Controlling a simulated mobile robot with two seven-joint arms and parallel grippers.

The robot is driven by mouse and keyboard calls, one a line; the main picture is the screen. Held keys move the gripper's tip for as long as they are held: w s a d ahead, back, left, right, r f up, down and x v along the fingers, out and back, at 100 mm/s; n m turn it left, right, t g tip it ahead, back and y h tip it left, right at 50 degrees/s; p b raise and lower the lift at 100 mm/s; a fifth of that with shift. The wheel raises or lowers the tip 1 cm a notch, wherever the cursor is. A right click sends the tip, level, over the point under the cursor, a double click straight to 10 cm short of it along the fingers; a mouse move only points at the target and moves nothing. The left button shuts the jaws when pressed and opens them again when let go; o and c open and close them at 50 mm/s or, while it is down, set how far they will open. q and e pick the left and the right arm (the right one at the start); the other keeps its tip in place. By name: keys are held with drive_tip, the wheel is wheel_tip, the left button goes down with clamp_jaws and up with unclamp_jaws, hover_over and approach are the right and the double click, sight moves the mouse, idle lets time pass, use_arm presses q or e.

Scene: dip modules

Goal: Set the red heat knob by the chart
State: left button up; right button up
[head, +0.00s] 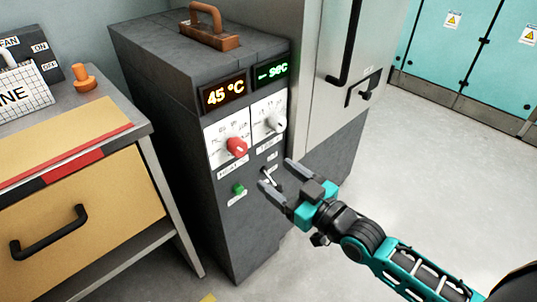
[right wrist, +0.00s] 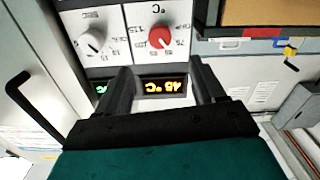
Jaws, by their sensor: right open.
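The red heat knob (head: 236,146) is on a white dial plate on the front of a dark grey cabinet, under an amber display (head: 223,92) reading 45 °C. In the right wrist view the red knob (right wrist: 161,38) appears upside down, beyond my fingertips. My right gripper (head: 274,171) is open and empty, in front of the panel, below and right of the knob and apart from it. Its two fingers (right wrist: 162,68) frame the amber display in the wrist view. My left gripper is not in view. No chart can be made out.
A white knob (head: 277,124) sits right of the red one, under a green display (head: 272,71). A green button (head: 239,189) and a small lever are below. A yellow-fronted drawer unit (head: 75,212) stands left. The floor to the right is clear.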

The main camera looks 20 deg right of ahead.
sight(242, 149)
drive_tip(key=b+x, duration=0.2)
drive_tip(key=x, duration=0.9)
drive_tip(key=shift+w, duration=0.25)
drive_tip(key=shift+w+a, duration=0.3)
drive_tip(key=shift+w, duration=0.4)
drive_tip(key=c, duration=1.1)
